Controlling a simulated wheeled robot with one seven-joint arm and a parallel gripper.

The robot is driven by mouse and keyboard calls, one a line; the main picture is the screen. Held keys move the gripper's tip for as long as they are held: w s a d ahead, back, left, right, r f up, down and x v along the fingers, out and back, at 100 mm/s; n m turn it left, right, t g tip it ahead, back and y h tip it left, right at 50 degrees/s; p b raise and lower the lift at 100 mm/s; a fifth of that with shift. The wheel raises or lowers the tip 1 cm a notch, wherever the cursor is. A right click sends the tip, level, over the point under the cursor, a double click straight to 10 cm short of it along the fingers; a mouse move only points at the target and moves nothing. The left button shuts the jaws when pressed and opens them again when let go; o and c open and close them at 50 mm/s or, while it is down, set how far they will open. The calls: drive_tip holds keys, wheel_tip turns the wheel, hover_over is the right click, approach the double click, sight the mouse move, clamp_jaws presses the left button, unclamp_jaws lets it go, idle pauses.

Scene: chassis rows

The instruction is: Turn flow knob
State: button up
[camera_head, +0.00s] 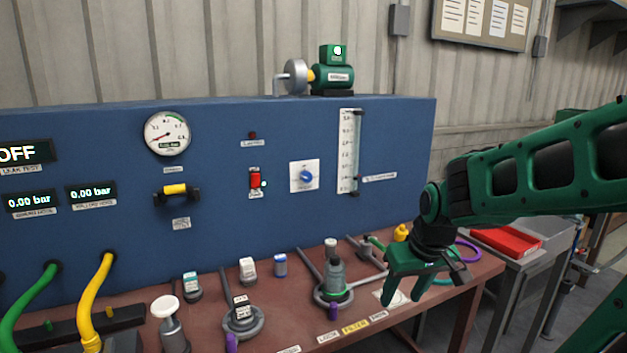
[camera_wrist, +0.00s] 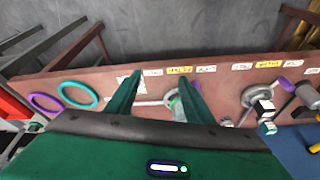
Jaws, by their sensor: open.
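The flow knob (camera_head: 306,176) is a blue round knob on a white square plate, mounted on the blue panel (camera_head: 225,200) left of the tall white flow scale (camera_head: 347,150). My gripper (camera_head: 407,300) is at the right, over the right end of the bench and well away from the knob, pointing downward. In the wrist view my gripper (camera_wrist: 155,95) shows two green fingers spread apart with nothing held between them. The knob does not show in the wrist view.
The bench (camera_head: 285,325) below the panel holds several fixtures, including a grey cylinder (camera_head: 333,275) left of my gripper. A red tray (camera_head: 505,241) stands at the right. A yellow-barred handle (camera_head: 176,190) and a red switch (camera_head: 255,180) are on the panel left of the knob.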

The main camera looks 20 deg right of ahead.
sight(308, 178)
drive_tip(key=w+r+n+t, duration=0.1)
drive_tip(key=w+t, duration=0.1)
drive_tip(key=w, duration=0.5)
drive_tip(key=w+a+r+n+t, duration=0.1)
drive_tip(key=w+n+t, duration=0.1)
drive_tip(key=w, duration=0.5)
drive_tip(key=w+a+r+n+t+y, duration=0.1)
drive_tip(key=w+t, duration=0.2)
drive_tip(key=w, duration=0.5)
drive_tip(key=shift+w+a+r+n, duration=0.1)
drive_tip(key=shift+a+r+n, duration=0.1)
drive_tip(key=shift+r+n, duration=0.15)
drive_tip(key=w+r+t, duration=0.2)
drive_tip(key=w, duration=0.5)
drive_tip(key=w+r+t, duration=0.3)
drive_tip(key=w, duration=0.5)
drive_tip(key=w+d+r+t, duration=0.1)
drive_tip(key=w+r+t, duration=0.1)
drive_tip(key=w, duration=0.5)
drive_tip(key=shift+w+r, duration=0.3)
drive_tip(key=shift+r, duration=0.2)
drive_tip(key=c, duration=1.1)
